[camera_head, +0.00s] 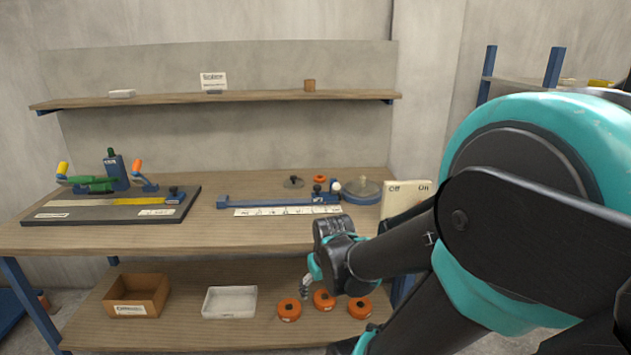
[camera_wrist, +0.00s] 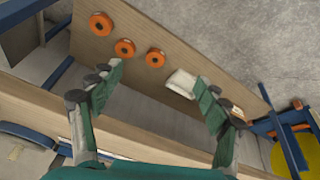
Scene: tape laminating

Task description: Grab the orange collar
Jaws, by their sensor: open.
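A small orange ring (camera_head: 320,178) lies near the back of the bench top, beside a round grey-lidded dish. Three thicker orange round pieces lie on the lower shelf: a left one (camera_head: 289,310), a middle one (camera_head: 324,299) and a right one (camera_head: 359,308). The frames do not settle which one is the collar. The wrist view shows the three lower pieces, the nearest to my fingers being one (camera_wrist: 155,58) just above and between them. My gripper (camera_wrist: 158,84) is open and empty. In the head view my gripper (camera_head: 307,287) hangs by the bench's front edge, partly hidden.
A white tray (camera_head: 230,302) and a brown box (camera_head: 137,295) stand on the lower shelf, left of the orange pieces. The bench top (camera_head: 255,238) is clear along its front. A blue tape fixture (camera_head: 270,201) and an On/Off panel (camera_head: 408,196) stand behind my arm.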

